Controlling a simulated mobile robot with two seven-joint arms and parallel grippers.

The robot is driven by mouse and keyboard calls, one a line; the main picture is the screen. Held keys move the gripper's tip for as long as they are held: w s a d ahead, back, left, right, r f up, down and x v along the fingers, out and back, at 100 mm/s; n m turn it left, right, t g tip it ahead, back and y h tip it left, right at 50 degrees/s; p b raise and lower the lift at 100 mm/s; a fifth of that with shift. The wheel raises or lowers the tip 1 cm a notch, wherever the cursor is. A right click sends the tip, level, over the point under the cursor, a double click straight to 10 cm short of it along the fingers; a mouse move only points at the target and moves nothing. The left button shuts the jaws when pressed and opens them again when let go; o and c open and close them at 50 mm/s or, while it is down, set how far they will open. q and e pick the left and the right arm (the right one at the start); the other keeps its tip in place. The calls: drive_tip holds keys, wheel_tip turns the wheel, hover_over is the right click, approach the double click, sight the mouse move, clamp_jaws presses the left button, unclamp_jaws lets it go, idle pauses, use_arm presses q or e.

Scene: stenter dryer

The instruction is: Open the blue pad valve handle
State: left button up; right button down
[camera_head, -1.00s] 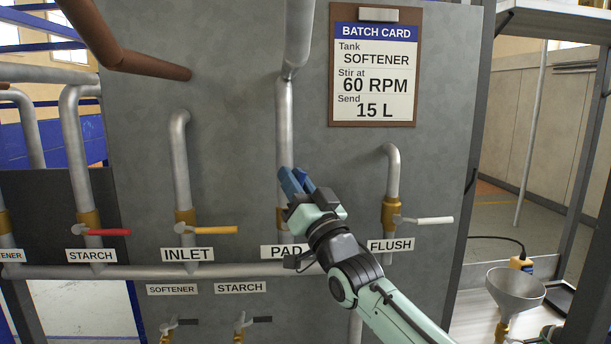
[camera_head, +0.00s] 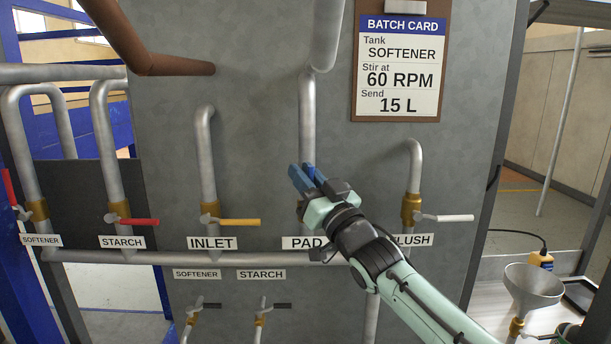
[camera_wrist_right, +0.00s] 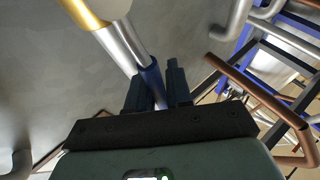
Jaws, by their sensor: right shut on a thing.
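My right gripper (camera_head: 308,180) is at the pad valve, in front of the pipe above the PAD label (camera_head: 302,243). In the right wrist view its two dark fingers (camera_wrist_right: 158,84) are shut on the blue pad valve handle (camera_wrist_right: 152,78), which lies between them. A silver bar and a brass-coloured part show beyond the handle. In the head view the gripper hides the pad valve's body and most of its handle, so I cannot tell the handle's angle there. My left gripper is not in view.
A yellow inlet handle (camera_head: 238,222) is left of the pad valve, and a white flush handle (camera_head: 447,218) is to its right. Red handles are at the far left, including starch (camera_head: 140,222). A funnel (camera_head: 533,285) stands at right. A batch card (camera_head: 400,65) hangs above.

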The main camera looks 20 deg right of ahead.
drive_tip(key=c, duration=1.1)
unclamp_jaws()
use_arm(q)
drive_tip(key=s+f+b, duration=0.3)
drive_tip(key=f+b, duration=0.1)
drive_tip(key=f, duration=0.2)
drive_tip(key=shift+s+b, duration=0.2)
drive_tip(key=shift+b, duration=0.2)
use_arm(e)
drive_tip(key=v, duration=1.3)
drive_tip(key=shift+f, duration=0.15)
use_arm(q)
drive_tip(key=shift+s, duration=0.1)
use_arm(e)
drive_tip(key=shift+s, duration=0.15)
